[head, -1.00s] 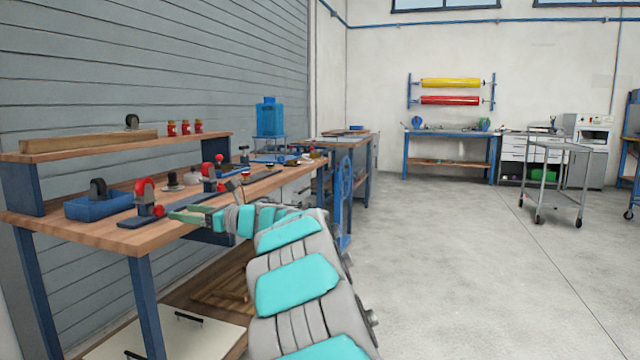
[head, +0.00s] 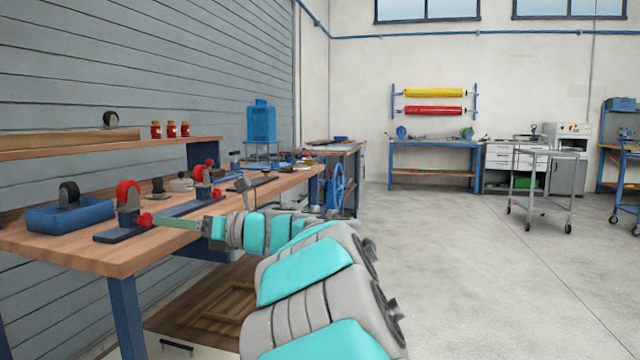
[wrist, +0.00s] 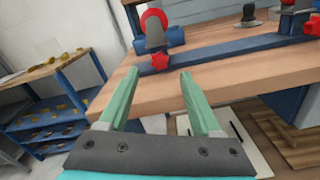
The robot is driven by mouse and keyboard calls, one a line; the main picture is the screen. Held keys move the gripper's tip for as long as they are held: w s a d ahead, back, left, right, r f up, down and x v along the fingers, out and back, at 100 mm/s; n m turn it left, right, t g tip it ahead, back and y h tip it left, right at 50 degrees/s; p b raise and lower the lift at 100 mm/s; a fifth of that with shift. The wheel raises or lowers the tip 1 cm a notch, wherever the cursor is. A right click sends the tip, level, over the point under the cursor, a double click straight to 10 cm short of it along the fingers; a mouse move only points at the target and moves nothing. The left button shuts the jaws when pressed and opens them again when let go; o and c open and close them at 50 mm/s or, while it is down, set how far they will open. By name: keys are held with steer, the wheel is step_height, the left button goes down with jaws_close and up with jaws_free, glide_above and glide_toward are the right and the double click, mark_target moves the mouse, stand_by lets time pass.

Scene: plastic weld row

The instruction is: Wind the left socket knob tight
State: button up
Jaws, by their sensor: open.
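The left socket knob (head: 145,220) is a red star-shaped knob on the front of the left socket, which holds a red wheel (head: 128,192) on a dark blue rail (head: 118,236). In the wrist view the red knob (wrist: 160,61) shows just beyond the fingertips, roughly centred between them. My gripper (wrist: 158,80) has two green fingers spread apart, with nothing between them. In the head view my gripper (head: 156,221) points left at the knob, close to it; I cannot tell whether it touches.
The right socket's red knob (head: 216,193) is farther along the rail. A blue bin (head: 62,217) with a dark wheel stands behind and left of the left socket. The wooden bench edge (wrist: 215,97) runs below the fingers. Open floor (head: 470,270) lies to the right.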

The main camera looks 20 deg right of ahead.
mark_target(149, 217)
steer(key=x, duration=0.6)
steer(key=shift+a, duration=0.3)
steer(key=shift+w+r+p, duration=0.15)
steer(key=shift+r+p, duration=0.15)
steer(key=shift+p, duration=0.15)
steer(key=shift+d+r+n+p, duration=0.1)
steer(key=shift+n+p, duration=0.2)
steer(key=shift+p, duration=0.35)
steer(key=shift+n+p, duration=0.3)
steer(key=shift+p, duration=0.2)
